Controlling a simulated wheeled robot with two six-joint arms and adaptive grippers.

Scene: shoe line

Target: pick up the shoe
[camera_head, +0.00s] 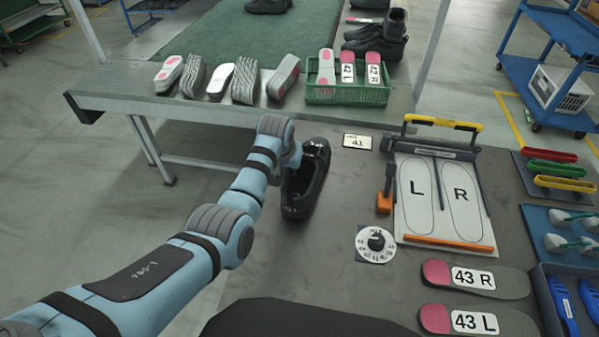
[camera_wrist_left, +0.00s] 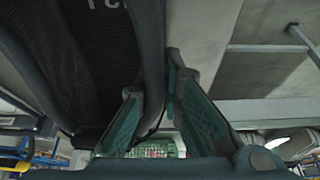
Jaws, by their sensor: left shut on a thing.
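My left gripper (camera_head: 297,163) is at the shoe's left side, partly hidden by my own wrist. In the left wrist view the black shoe (camera_wrist_left: 95,60) fills the upper left, and its side wall runs down between the two green-padded fingers of my left gripper (camera_wrist_left: 165,112). The fingers are shut on this wall. I cannot tell whether the sole is clear of the table. My right gripper is not in view.
A card (camera_head: 357,141) reads 41. Insoles (camera_head: 475,280) lie in front. A green crate (camera_head: 347,94) stands behind.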

